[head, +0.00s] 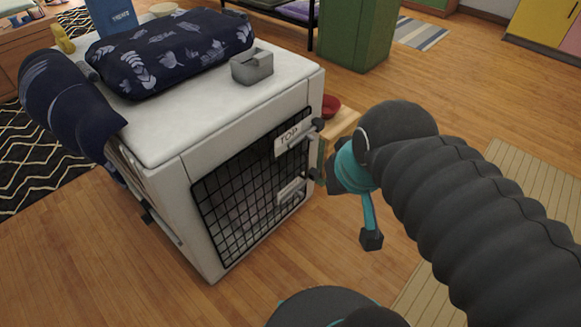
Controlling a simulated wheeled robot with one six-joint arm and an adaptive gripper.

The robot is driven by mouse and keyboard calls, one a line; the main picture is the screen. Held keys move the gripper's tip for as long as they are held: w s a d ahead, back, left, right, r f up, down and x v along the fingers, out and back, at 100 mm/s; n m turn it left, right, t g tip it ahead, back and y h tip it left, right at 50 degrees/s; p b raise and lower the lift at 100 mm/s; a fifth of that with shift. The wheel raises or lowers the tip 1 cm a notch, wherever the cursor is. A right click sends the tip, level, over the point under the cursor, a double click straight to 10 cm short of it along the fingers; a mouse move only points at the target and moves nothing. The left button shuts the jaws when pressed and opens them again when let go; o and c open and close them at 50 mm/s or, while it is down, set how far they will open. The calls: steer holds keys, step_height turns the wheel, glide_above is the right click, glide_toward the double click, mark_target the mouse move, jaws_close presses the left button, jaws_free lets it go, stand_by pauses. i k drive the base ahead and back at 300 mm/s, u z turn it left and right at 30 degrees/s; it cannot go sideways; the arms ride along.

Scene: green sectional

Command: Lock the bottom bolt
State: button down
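A white pet crate (205,125) with a black wire door (235,205) stands left of centre. A pale plate marked "TOP" (290,137) is on the upper door, with a dark knob (319,124) near its right end. The bottom bolt (291,191) is a pale plate lower on the door's right side. Whether it is locked cannot be made out. My gripper (342,207) is just right of the door edge at about the bottom bolt's height. One teal finger hangs down, apart from the crate; the other side is dark and close to the bolt's right end. Contact there is unclear.
A dark blue patterned cushion (170,50), a grey open box (252,66) and a blue treats container (115,17) sit on the crate. A red bowl (330,106) is behind its right side. A green bin (357,35) stands behind. Wooden floor is clear in front.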

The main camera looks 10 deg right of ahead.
mark_target(296, 190)
steer(key=u, duration=1.8)
steer(key=k, duration=1.05)
steer(key=z, duration=1.75)
